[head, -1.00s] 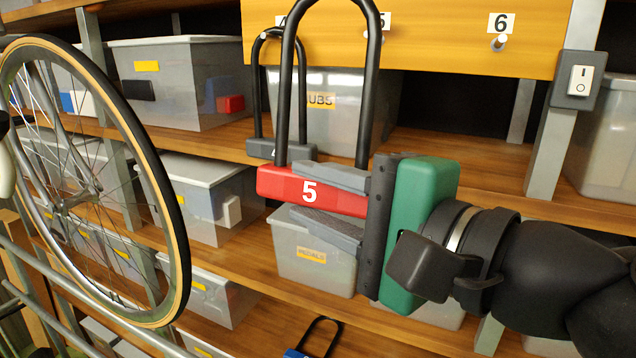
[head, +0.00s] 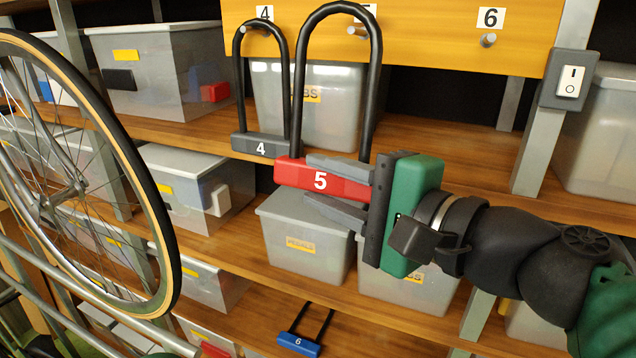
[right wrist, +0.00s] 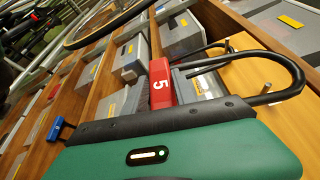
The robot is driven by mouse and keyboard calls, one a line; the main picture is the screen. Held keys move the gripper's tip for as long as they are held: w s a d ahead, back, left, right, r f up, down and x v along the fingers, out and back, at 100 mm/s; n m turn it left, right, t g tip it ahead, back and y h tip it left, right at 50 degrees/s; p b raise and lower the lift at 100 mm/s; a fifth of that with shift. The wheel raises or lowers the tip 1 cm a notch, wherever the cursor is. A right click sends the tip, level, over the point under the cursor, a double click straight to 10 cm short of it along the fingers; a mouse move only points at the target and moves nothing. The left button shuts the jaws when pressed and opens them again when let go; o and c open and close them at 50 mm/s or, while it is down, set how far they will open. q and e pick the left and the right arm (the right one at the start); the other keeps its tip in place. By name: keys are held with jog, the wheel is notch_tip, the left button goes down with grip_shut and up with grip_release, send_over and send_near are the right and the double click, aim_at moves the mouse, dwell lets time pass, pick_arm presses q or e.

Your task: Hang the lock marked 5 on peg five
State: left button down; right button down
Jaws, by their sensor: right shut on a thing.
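The lock marked 5 (head: 293,171) has a red body and a black U-shackle. It is upright, with its arch in front of the yellow board. My right gripper (head: 318,181) is shut on the red body from the right. Peg five (head: 357,31) shows inside the top of the arch in the head view; I cannot tell whether it passes through the loop. Its number label is mostly hidden by the shackle. In the right wrist view the lock (right wrist: 160,88) extends beyond the green gripper housing. My left gripper is not in view.
A grey lock marked 4 (head: 260,146) hangs close on the left. Peg six (head: 488,40) is bare. A switch box (head: 568,82) is on the right post. A blue lock marked 6 (head: 298,343) is below. A bicycle wheel (head: 150,185) stands at left.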

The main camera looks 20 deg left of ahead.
jog(key=shift+w+r, duration=0.15)
jog(key=shift+w, duration=0.45)
jog(key=shift+w+r+p, duration=0.1)
jog(key=shift+w+p, duration=0.2)
jog(key=shift+p, duration=0.1)
jog(key=shift+w, duration=0.45)
jog(key=shift+w+d+f, duration=0.1)
jog(key=shift+w+f, duration=0.25)
jog(key=shift+w, duration=0.4)
jog(key=shift+w+a+f, duration=0.1)
jog(key=shift+w+f, duration=0.2)
jog(key=shift+w, duration=0.4)
jog(key=shift+w+d+f, duration=0.1)
jog(key=shift+w+f, duration=0.25)
jog(key=shift+w, duration=0.4)
jog(key=shift+s+r, duration=0.1)
